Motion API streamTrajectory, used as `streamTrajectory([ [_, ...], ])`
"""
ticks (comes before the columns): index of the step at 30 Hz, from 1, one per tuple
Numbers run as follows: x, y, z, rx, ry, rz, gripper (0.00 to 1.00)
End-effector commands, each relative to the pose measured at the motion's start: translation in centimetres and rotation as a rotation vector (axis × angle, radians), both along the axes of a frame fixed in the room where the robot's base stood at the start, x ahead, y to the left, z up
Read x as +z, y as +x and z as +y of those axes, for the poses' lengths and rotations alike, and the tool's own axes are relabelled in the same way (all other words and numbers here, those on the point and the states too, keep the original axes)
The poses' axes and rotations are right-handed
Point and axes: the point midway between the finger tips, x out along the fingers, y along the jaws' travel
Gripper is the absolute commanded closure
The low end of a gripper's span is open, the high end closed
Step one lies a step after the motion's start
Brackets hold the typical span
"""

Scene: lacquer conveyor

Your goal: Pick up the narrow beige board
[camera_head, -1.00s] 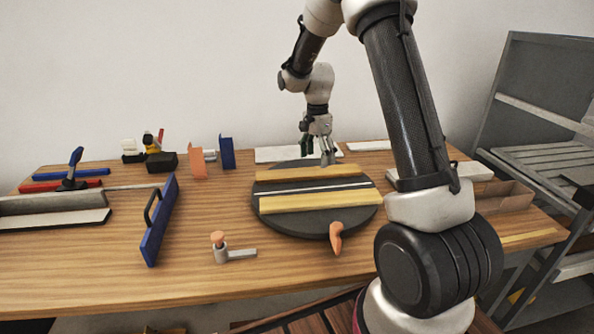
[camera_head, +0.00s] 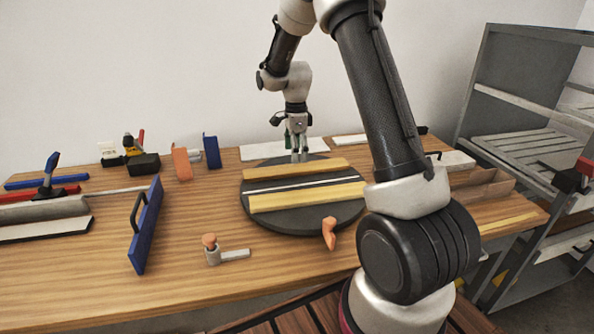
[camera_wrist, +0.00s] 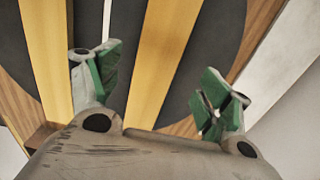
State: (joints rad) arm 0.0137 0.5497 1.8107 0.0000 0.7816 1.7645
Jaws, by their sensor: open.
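The narrow beige board (camera_head: 297,169) lies flat on the far part of a dark round turntable (camera_head: 252,210). A wider beige board (camera_head: 307,198) lies on the near part, with a thin white strip (camera_head: 305,184) between them. My gripper (camera_head: 299,157) points down over the far side of the turntable, at the narrow board's far edge in the head view. In the wrist view my gripper (camera_wrist: 157,88) is open and empty, its green-padded fingers on either side of the narrow board (camera_wrist: 162,60). The wider board (camera_wrist: 46,55) shows to the left. Fingertip height above the turntable is unclear.
Flat white panels (camera_head: 262,150) lie behind the turntable. An orange handle (camera_head: 329,233) and a grey clamp-like piece (camera_head: 235,254) are in front. A blue board with a handle (camera_head: 147,225) stands left. A grey rack (camera_head: 520,100) stands at right.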

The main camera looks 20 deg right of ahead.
Motion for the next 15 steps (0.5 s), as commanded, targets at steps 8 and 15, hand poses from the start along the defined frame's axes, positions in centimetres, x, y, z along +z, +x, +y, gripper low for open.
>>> streamTrajectory([
  [8,-4.2,-0.4,-0.3,0.002,0.000,0.002,0.21],
  [15,-5.0,-0.4,-0.3,0.002,0.000,0.000,0.21],
])
